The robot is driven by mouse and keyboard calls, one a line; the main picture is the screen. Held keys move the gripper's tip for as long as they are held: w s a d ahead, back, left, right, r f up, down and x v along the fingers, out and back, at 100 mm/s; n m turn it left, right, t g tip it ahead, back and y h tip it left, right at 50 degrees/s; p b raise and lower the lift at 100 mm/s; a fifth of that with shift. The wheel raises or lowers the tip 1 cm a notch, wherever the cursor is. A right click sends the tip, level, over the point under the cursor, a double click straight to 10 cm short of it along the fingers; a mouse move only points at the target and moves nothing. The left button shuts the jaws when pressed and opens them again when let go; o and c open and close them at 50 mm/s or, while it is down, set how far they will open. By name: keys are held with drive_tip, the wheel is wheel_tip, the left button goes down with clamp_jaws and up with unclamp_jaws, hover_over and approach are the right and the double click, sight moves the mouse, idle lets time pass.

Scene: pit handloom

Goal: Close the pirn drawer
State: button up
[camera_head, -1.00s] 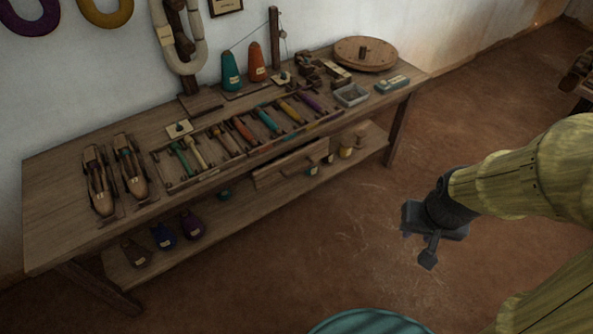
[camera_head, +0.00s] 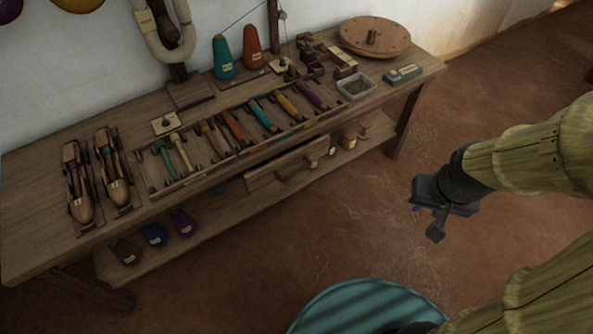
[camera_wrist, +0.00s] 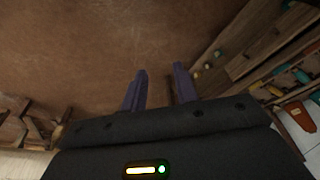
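The pirn drawer (camera_head: 270,177) is a wooden drawer under the front edge of the workbench, with a bar handle (camera_head: 297,173) on its front. Its front stands out from the bench edge, so it looks partly open; the inside is hard to see. My gripper (camera_head: 434,220) is over the floor, to the right of the drawer and apart from it. In the wrist view my gripper (camera_wrist: 161,80) has its two dark fingers apart with only floor between them. It is empty.
The workbench (camera_head: 40,200) holds a rack of coloured pirns (camera_head: 232,125), two shuttles (camera_head: 113,170), cones (camera_head: 224,58), a grey tray (camera_head: 356,86) and a round wooden disc (camera_head: 375,37). Its lower shelf carries yarn bundles (camera_head: 154,235). Floor between gripper and bench is clear.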

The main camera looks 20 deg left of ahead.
drive_tip(key=w+a+f+t+y+b, duration=0.1)
drive_tip(key=w+a+f+y+b, duration=0.2)
drive_tip(key=f, duration=0.7)
drive_tip(key=w+a+f+t+b, duration=0.1)
drive_tip(key=w+a+f+b, duration=0.3)
drive_tip(key=f, duration=0.5)
drive_tip(key=a+f+m+t+y+b, duration=0.2)
drive_tip(key=a+f+m+y, duration=0.1)
drive_tip(key=a, duration=0.4)
drive_tip(key=w+a+f+m+t+y+b, duration=0.1)
drive_tip(key=a+f+m+t+y+b, duration=0.2)
drive_tip(key=a+f+m+y, duration=0.1)
drive_tip(key=a+m+y, duration=0.1)
drive_tip(key=a+y, duration=0.1)
drive_tip(key=a, duration=0.1)
drive_tip(key=shift+a, duration=0.35)
drive_tip(key=shift+w, duration=0.1)
